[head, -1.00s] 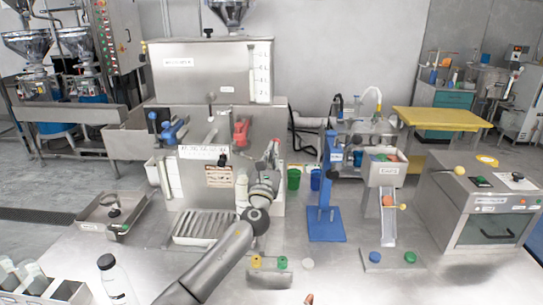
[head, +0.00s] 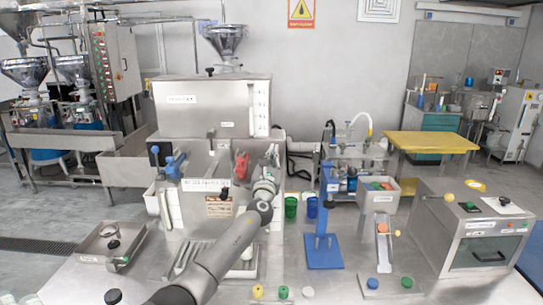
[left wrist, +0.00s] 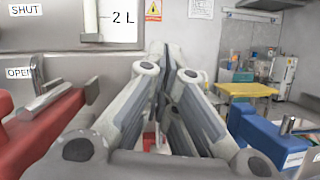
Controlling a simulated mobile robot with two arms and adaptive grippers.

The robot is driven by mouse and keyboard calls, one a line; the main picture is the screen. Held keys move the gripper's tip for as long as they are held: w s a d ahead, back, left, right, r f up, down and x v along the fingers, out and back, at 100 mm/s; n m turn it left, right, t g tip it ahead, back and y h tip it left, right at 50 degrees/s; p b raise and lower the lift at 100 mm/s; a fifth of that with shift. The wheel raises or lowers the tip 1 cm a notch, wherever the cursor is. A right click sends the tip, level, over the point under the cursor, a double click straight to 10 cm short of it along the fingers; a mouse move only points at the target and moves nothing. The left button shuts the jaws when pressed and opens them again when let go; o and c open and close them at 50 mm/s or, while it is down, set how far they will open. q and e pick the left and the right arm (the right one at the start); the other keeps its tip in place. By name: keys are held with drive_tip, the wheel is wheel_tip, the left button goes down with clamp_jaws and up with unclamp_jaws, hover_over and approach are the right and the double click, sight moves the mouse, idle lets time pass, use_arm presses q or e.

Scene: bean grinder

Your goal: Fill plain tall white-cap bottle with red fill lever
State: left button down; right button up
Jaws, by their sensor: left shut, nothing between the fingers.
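The red fill lever (head: 242,165) is on the front of the steel filling machine, below its tank. It also fills the left side of the left wrist view (left wrist: 45,130). My left gripper (head: 268,158) is raised just right of the red lever. Its fingers (left wrist: 165,60) are together and empty, and I see no clear contact with the lever. A pale upright bottle-like thing (head: 248,252) stands low at the machine's front, partly hidden behind my left arm; its cap is not clear. My right gripper is not in view.
A blue lever (head: 174,165) is left of the red one. A blue press stand (head: 323,245) and a hopper with a chute (head: 381,190) stand to the right. A black-capped bottle (head: 113,297) is cut off at the bottom left. Yellow, green and white caps (head: 283,293) lie at the front.

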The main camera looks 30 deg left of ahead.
use_arm(q)
drive_tip(key=shift+w+a+r+g+p, duration=0.4)
drive_tip(key=shift+w+g+p, duration=0.25)
drive_tip(key=shift+p, duration=0.5)
drive_tip(key=shift+s+a, duration=0.1)
